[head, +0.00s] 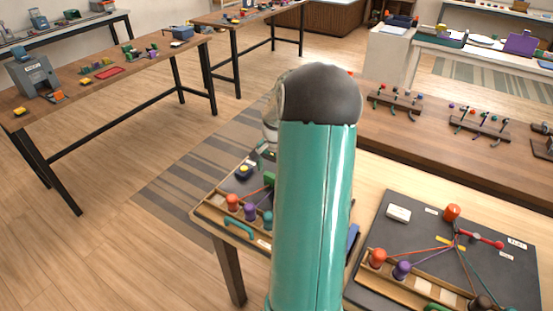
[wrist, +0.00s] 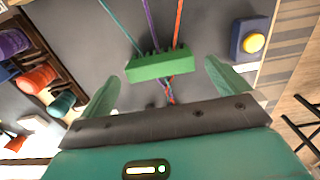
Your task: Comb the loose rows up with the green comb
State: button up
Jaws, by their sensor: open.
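The green comb (wrist: 158,67) lies across the cords on the dark board (wrist: 205,20) in the wrist view, teeth toward the top. Teal (wrist: 122,25), purple (wrist: 151,25) and red (wrist: 178,25) cords run into its teeth. A short braided stretch (wrist: 169,90) shows below it, partly hidden by my gripper. My gripper (wrist: 161,74) is open, one finger on each side of the comb, with gaps at both ends. In the head view my arm hides most of the gripper; a green bit, apparently the comb (head: 270,179), shows beside the arm.
A blue box with a yellow button (wrist: 253,42) stands right of the comb in the wrist view. Orange (head: 233,202), purple (head: 250,211) and teal (head: 266,220) spools stand in a wooden rack at the board's front. A second braiding board (head: 450,215) lies to the right.

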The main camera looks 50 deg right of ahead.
jog(key=shift+f, duration=2.2)
jog(key=c, duration=0.9)
